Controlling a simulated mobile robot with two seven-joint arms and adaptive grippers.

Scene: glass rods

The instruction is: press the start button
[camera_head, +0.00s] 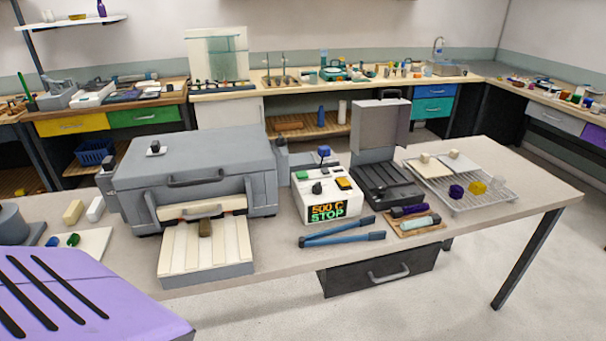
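A white control box (328,195) stands on the light table, right of a large grey furnace. Its front display (327,212) reads "500 C" in orange and "STOP" in green. On its top are a green button (302,175), an orange-yellow button (343,184), a black knob (316,188) and a raised blue part (323,153). No label for a start button is legible, so I cannot tell for certain which one it is. Neither of my grippers is in view.
The furnace (195,165) has a slatted shelf (205,252) in front. Blue-handled tongs (342,238) lie before the control box. An open black case (385,180) and a wire rack (470,195) stand right. A purple slotted surface (80,300) fills the lower left.

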